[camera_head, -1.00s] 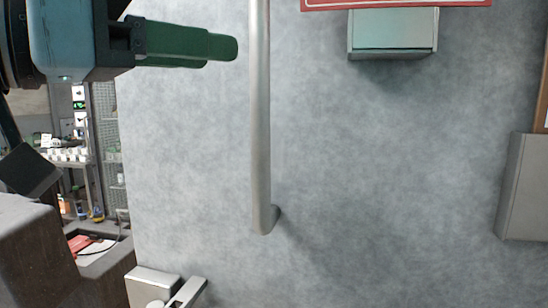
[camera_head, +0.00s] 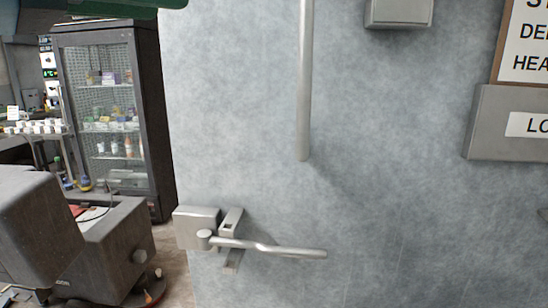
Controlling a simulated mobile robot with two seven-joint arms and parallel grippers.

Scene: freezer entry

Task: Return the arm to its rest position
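My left gripper (camera_head: 115,10) shows only as a strip of its green finger at the top left edge. The rest of it and its arm are out of view above. It holds nothing visible, and whether it is open or shut cannot be seen. My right gripper is not in view. The grey freezer door (camera_head: 390,180) fills the middle and right, with a vertical metal bar handle (camera_head: 304,90). The green finger is up and left of this handle, apart from it in the picture. A metal latch with a lever (camera_head: 270,248) sits low on the door.
A glass-fronted cabinet (camera_head: 152,110) with stocked shelves stands behind at the left. Dark grey blocky equipment (camera_head: 45,225) fills the lower left. A grey box (camera_head: 398,12) and a box with a white label (camera_head: 510,125) project from the door.

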